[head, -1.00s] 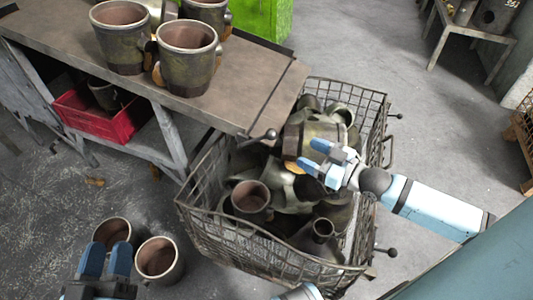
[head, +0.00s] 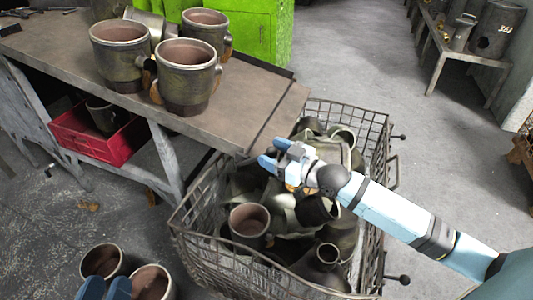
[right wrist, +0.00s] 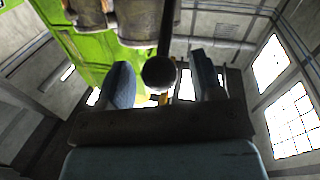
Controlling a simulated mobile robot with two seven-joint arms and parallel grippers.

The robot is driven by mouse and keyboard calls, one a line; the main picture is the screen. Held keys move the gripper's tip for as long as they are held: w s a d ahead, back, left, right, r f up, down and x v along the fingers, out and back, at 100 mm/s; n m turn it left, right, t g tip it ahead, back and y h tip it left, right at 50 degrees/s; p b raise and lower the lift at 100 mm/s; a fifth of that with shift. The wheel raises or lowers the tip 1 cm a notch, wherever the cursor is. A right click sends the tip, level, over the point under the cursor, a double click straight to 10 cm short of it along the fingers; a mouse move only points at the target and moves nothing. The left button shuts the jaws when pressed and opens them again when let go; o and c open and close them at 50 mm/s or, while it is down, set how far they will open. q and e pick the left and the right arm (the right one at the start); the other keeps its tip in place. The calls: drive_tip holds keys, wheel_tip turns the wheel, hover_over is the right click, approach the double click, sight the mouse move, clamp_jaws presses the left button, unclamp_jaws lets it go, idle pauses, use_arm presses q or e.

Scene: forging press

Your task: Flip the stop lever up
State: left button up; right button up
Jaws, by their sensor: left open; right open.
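The stop lever shows in the right wrist view as a dark rod ending in a round black knob (right wrist: 159,72). The knob appears between the two fingers of my right gripper (right wrist: 163,84), with space visible on both sides.
The bench (head: 225,110) carries several metal cups (head: 187,75). A wire basket (head: 215,258) full of metal parts stands below my right gripper. A red bin (head: 95,137) sits under the bench. A green cabinet (head: 263,35) stands behind. Grey floor at right is open.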

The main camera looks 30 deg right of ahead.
drive_tip(key=shift+x, duration=1.15)
